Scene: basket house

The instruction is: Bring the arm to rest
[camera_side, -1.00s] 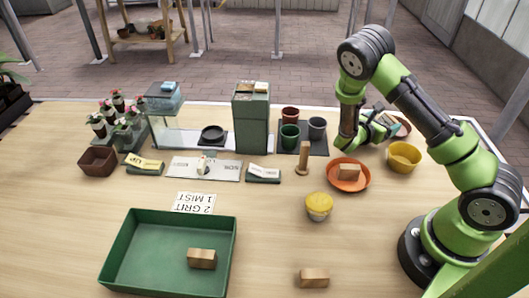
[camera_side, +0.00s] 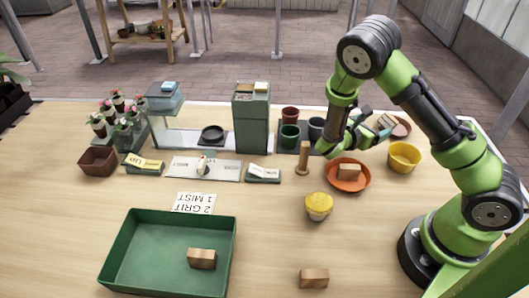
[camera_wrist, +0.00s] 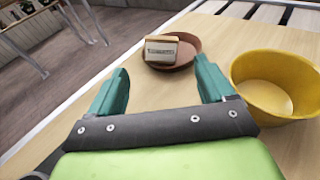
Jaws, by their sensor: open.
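My green arm reaches in from the right of the side view. My gripper (camera_side: 374,124) is in the air above the back right of the table, behind the orange saucer (camera_side: 334,184). In the wrist view my gripper (camera_wrist: 165,88) shows two teal fingers spread wide with nothing between them. Beyond the fingertips a brown saucer (camera_wrist: 183,62) holds a small block with a pale label (camera_wrist: 161,49). A yellow bowl (camera_wrist: 275,84) stands right of the fingers, apart from them; it also shows in the side view (camera_side: 404,158).
A wooden block lies on the orange saucer. A wooden peg (camera_side: 304,157), a yellow-topped pot (camera_side: 319,206) and a loose block (camera_side: 314,278) stand nearby. A green tray (camera_side: 120,262) is front left. A tall green box (camera_side: 251,120) and small pots stand at the back.

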